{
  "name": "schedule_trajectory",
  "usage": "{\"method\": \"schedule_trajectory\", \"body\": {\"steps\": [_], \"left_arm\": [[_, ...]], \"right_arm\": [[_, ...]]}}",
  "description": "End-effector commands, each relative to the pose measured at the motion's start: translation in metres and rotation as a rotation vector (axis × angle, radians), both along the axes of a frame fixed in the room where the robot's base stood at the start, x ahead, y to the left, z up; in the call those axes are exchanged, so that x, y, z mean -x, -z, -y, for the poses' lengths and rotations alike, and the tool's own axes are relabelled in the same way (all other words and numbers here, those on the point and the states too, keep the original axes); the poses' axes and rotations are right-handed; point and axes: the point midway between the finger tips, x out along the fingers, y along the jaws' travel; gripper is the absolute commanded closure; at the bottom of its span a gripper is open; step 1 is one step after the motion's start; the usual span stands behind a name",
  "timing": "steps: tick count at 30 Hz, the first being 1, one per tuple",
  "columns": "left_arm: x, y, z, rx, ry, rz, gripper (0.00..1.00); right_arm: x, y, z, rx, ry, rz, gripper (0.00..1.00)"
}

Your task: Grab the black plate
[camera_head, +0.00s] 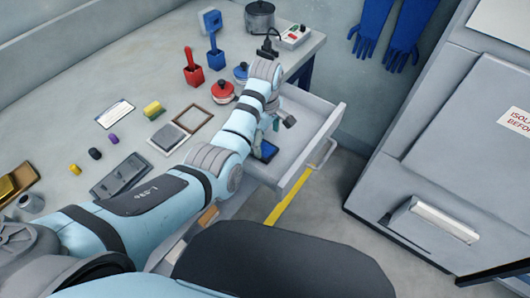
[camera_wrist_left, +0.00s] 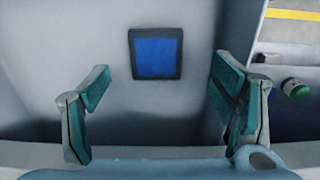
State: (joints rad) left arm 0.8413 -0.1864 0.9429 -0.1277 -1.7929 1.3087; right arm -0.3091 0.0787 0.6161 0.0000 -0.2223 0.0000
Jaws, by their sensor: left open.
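A small square plate (camera_wrist_left: 156,53) with a black rim and a blue face lies flat on the grey floor of the open drawer (camera_head: 312,155). In the head view the plate (camera_head: 265,151) is partly hidden by my left arm. My left gripper (camera_wrist_left: 163,88) is open and empty, with its two teal fingers spread wider than the plate. The plate appears beyond the fingertips, between their lines, and untouched. In the head view my left gripper (camera_head: 272,124) is over the drawer and partly hidden by its wrist. My right gripper is not in view.
The bench holds a dark grey tray (camera_head: 121,176), a brown frame (camera_head: 194,118), red (camera_head: 223,91) and blue lidded pots, and a grey pot (camera_head: 259,16). A grey cabinet (camera_head: 440,150) stands at right, with clear floor between.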

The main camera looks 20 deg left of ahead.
Motion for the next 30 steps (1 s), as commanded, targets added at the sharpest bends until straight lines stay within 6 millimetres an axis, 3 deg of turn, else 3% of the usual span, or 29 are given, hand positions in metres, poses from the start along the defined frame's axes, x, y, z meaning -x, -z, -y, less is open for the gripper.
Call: {"method": "schedule_trajectory", "body": {"steps": [9,16,30], "left_arm": [[-0.003,0.054,-0.003,0.001,0.003,0.0,0.22],[-0.003,0.055,-0.002,0.002,0.004,0.001,0.22],[-0.003,0.055,-0.002,0.002,0.005,0.001,0.96]], "right_arm": [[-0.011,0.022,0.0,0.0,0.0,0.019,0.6],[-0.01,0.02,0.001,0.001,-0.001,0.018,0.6],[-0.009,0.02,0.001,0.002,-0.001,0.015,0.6]]}}
